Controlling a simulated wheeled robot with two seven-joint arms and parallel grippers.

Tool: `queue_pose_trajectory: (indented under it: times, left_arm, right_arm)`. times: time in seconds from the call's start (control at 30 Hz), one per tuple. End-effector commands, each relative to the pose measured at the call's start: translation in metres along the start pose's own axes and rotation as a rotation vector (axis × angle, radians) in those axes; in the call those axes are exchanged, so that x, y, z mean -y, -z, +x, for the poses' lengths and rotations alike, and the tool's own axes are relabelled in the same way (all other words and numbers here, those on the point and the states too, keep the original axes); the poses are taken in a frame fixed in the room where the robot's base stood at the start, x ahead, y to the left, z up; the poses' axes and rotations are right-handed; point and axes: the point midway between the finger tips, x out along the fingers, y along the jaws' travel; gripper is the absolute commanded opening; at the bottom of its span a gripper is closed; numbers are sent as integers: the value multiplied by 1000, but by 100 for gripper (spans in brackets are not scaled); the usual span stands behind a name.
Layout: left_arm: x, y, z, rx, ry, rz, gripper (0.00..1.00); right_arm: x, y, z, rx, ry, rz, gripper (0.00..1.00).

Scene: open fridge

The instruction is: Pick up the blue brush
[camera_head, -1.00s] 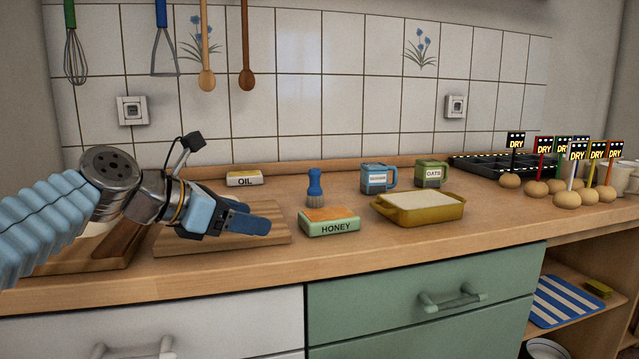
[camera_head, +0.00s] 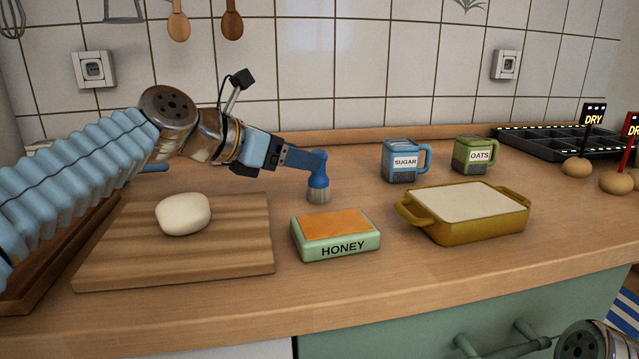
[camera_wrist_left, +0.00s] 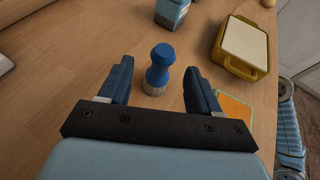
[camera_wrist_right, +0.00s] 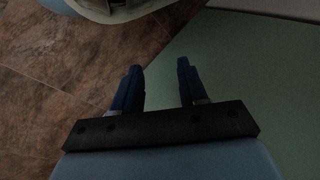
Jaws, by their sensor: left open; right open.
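The blue brush (camera_head: 319,180) stands upright on the wooden counter, bristles down, behind the honey box. My left gripper (camera_head: 312,160) is at the brush from the left, its fingers overlapping the handle's upper part in the head view. In the left wrist view the brush (camera_wrist_left: 158,68) stands between the tips of the open left gripper (camera_wrist_left: 158,75), with a gap on each side. My right gripper (camera_wrist_right: 158,78) is open and empty in its wrist view, low by a green surface above a brown tiled floor.
The honey box (camera_head: 336,234) sits in front of the brush. A yellow dish (camera_head: 465,230), the sugar mug (camera_head: 401,162) and the oats mug (camera_head: 472,155) stand to the right. A cutting board (camera_head: 240,262) bearing a pale dough lump (camera_head: 183,214) lies left.

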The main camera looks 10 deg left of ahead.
Motion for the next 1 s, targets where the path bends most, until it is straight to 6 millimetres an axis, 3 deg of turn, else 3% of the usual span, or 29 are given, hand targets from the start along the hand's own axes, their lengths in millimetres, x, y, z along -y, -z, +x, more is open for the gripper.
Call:
queue_pose_trajectory:
  times: [0.27, 0.5, 0.8, 1.0]
  left_arm:
    - [1, -2, 28, -1, 1, 1, 63]
    - [2, -5, 64, -1, 0, 0, 63]
    - [2, -5, 71, 1, -2, 1, 63]
    - [2, -5, 71, 1, -2, 1, 33]
  right_arm:
    - [0, 0, -1, -1, 0, 0, 43]
    - [1, 0, -3, 0, 0, -1, 43]
    - [1, 0, -3, 0, 0, -1, 43]
    - [1, 0, -3, 0, 0, -1, 43]
